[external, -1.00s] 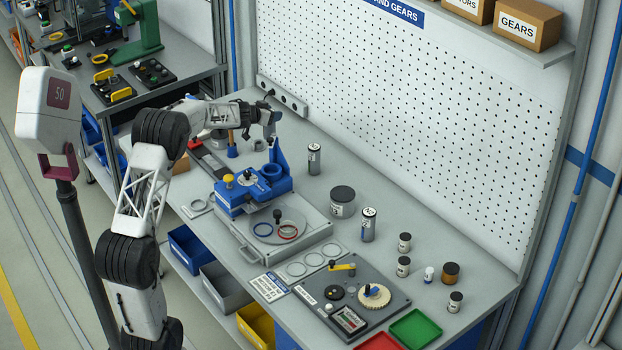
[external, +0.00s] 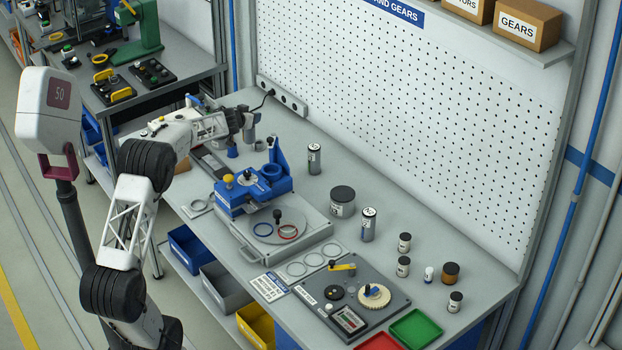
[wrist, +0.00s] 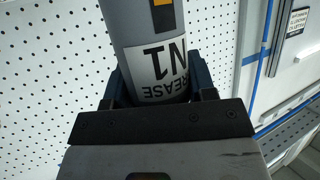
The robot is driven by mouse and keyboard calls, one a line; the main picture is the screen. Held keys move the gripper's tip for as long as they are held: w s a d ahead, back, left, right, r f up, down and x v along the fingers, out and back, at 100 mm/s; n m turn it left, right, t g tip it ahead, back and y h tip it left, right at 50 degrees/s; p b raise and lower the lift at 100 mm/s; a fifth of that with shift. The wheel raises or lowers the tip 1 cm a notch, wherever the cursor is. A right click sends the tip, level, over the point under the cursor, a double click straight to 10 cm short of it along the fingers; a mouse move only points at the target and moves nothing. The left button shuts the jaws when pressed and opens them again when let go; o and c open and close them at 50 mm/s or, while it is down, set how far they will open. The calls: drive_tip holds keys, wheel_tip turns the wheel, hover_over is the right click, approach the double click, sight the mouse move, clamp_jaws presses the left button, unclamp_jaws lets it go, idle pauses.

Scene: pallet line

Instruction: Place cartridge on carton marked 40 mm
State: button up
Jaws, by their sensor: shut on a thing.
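My gripper (wrist: 152,92) is shut on a grey cartridge (wrist: 143,25) in the wrist view. The cartridge has an orange mark and a white label reading GREASE N1, upside down there. Its far end is cut off by the frame. In the external view my gripper (external: 248,124) is over the far left part of the bench, and the held cartridge is hard to make out. A brown carton (external: 182,164) is partly hidden behind my arm; no marking on it is readable. I see no 40 mm marking in either view.
A blue fixture (external: 270,185) stands mid-bench on a grey plate. Two similar grey cylinders, one (external: 314,160) near the pegboard and another (external: 368,226), stand to the right. A grey cylinder (external: 259,145) and a blue stand (external: 232,151) are close to my gripper.

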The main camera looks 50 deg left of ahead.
drive_tip(key=s+a+r+n+g+y, duration=0.1)
drive_tip(key=s+a+n, duration=0.1)
drive_tip(key=s+a, duration=1.7)
drive_tip(key=s, duration=0.4)
drive_tip(key=shift+s+r+y, duration=0.2)
drive_tip(key=shift+r+y, duration=0.05)
drive_tip(key=shift+y, duration=0.05)
drive_tip(key=shift+a, duration=0.1)
idle(0.3)
drive_tip(key=shift+f, duration=1.95)
drive_tip(key=shift+f, duration=0.1)
drive_tip(key=shift+f, duration=1.9)
drive_tip(key=shift+f, duration=0.1)
